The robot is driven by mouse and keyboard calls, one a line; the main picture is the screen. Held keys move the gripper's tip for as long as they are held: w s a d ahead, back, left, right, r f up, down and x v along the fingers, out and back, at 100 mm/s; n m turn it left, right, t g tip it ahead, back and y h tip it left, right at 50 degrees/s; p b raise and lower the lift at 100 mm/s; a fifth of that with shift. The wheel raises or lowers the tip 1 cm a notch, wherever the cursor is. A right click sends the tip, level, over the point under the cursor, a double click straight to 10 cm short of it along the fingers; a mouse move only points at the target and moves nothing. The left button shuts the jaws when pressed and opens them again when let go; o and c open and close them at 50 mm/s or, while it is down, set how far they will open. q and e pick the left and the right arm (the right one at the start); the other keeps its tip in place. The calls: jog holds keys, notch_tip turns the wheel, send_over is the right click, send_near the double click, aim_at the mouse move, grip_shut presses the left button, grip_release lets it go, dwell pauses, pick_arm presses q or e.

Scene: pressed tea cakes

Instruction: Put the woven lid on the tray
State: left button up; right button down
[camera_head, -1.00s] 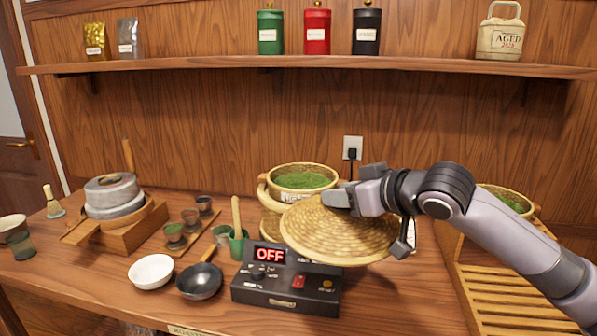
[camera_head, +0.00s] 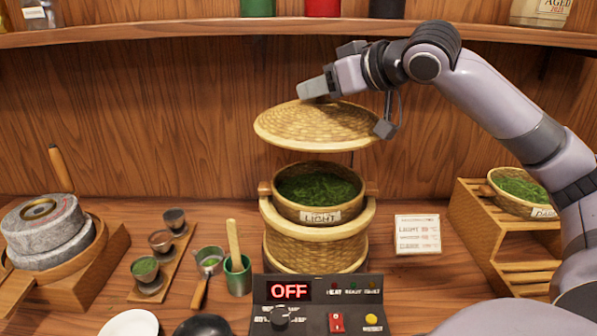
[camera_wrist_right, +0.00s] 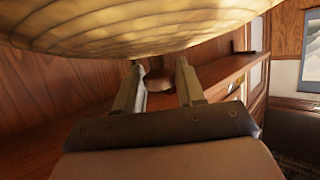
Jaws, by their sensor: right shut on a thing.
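The round woven lid (camera_head: 318,128) is held in the air above the tray (camera_head: 319,214), with a clear gap between them. The tray is a round woven one labelled LIGHT, full of green leaves, seated on top of a woven basket stand (camera_head: 318,246). My right gripper (camera_head: 313,94) is shut on the lid from above. In the right wrist view the lid (camera_wrist_right: 150,30) fills the top, and the fingers (camera_wrist_right: 160,82) close on its knob. The lid looks slightly tilted. My left gripper is not in view.
A control box reading OFF (camera_head: 318,308) stands in front of the basket. A wooden rack (camera_head: 478,232) holds another leaf tray. A shelf (camera_head: 200,30) runs above the lid.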

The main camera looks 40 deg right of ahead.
aim_at(320, 118)
jog(key=shift+w, duration=0.1)
jog(key=shift+f, duration=1.15)
notch_tip(320, 118, down, 3)
jog(key=shift+f+b, duration=0.1)
jog(key=shift+b, duration=1.15)
jog(key=shift+f+b, duration=0.85)
jog(key=shift+f, duration=1.25)
jog(key=shift+f, duration=0.1)
jog(key=shift+f+b, duration=0.45)
jog(key=shift+f, duration=0.1)
jog(key=c, duration=0.7)
grip_release()
